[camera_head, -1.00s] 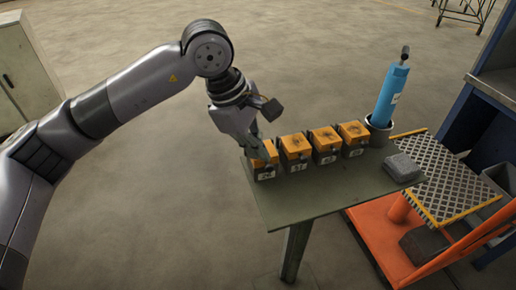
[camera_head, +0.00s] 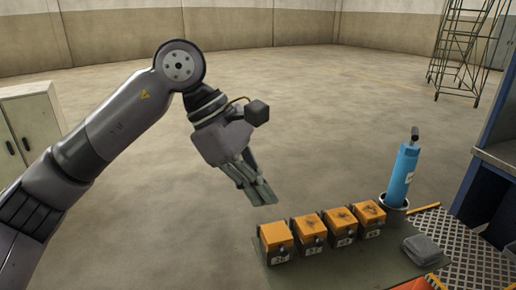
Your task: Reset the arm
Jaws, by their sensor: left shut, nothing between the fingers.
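My left arm comes in from the left in the head view. Its gripper (camera_head: 262,190) is shut and empty, held in the air above and beyond the left end of the table, with its fingers pointing down and to the right. It is apart from the row of orange-topped dark blocks, whose leftmost block (camera_head: 276,242) is nearest to it. My right gripper is not in view.
A green-grey table (camera_head: 365,262) carries the blocks, a blue cylinder (camera_head: 402,175) upright in a round holder, and a grey slab (camera_head: 421,249). A blue frame stands at the right. A cabinet (camera_head: 28,130) stands at the left. Open floor lies behind.

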